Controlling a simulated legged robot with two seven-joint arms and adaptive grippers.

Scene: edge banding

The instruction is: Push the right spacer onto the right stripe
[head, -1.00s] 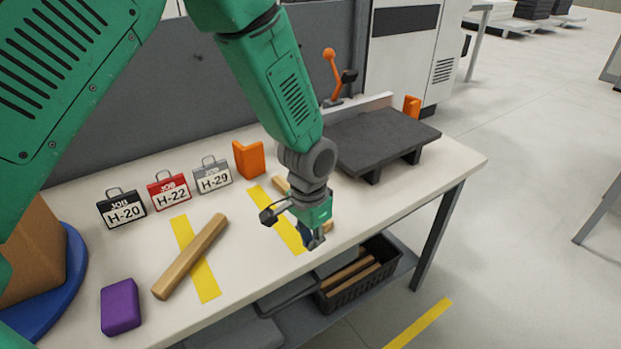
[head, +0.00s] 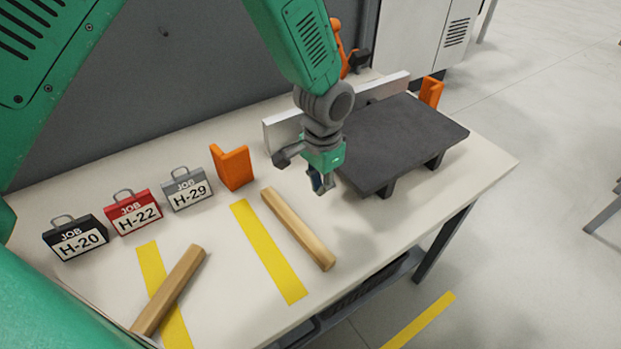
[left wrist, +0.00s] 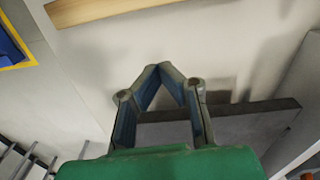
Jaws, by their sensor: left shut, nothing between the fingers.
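The right spacer (head: 298,228) is a wooden bar lying on the white table just right of the right yellow stripe (head: 268,252). It is roughly parallel to the stripe, with a narrow strip of table between them. My left gripper (head: 321,187) is shut and empty, to the right of the spacer's far half and apart from it, near the dark platform. In the left wrist view its fingertips (left wrist: 162,70) meet, and part of the spacer (left wrist: 95,10) shows at the top edge. My right gripper is not seen.
The left spacer (head: 170,290) lies slantwise across the left stripe (head: 152,268). Several job tags (head: 133,212) and an orange angle block (head: 232,167) stand behind. The dark raised platform (head: 395,140) is close on the gripper's right. Table in front of the platform is clear.

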